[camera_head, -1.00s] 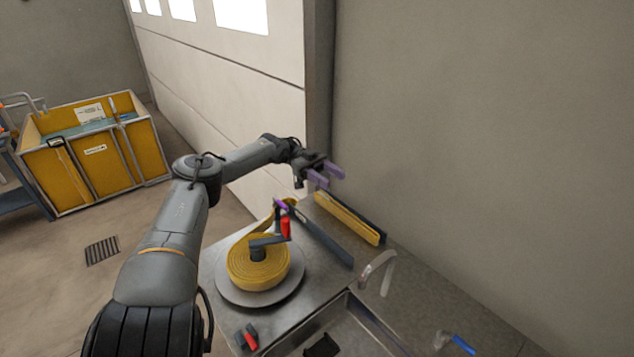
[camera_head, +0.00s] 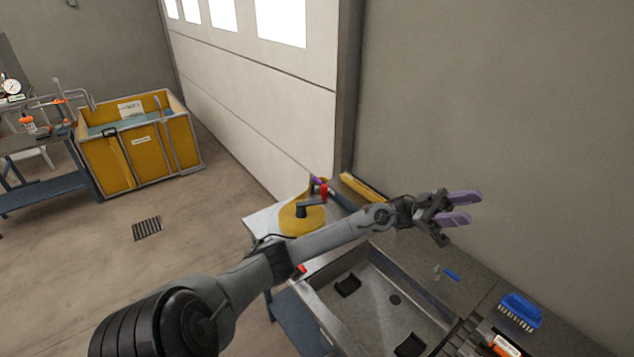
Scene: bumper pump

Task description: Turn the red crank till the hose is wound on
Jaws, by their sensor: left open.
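The red crank handle (camera_head: 324,191) stands upright on a dark crank arm (camera_head: 312,203) above the reel. The yellow hose (camera_head: 298,222) lies coiled flat on the reel, and its lower side is hidden behind my left arm. A strip of hose runs off behind the crank, with a purple piece (camera_head: 316,181) near it. My left gripper (camera_head: 478,208) is open and empty, with purple fingers pointing right, over the counter near the wall. It is well to the right of the crank and apart from it. My right gripper is not in view.
A metal sink (camera_head: 336,307) with dark items in it lies below my left arm. A blue brush (camera_head: 520,311) and a blue-handled item (camera_head: 451,274) lie on the counter. A yellow bar (camera_head: 362,186) lies by the wall. A yellow cart (camera_head: 146,150) stands on the floor at left.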

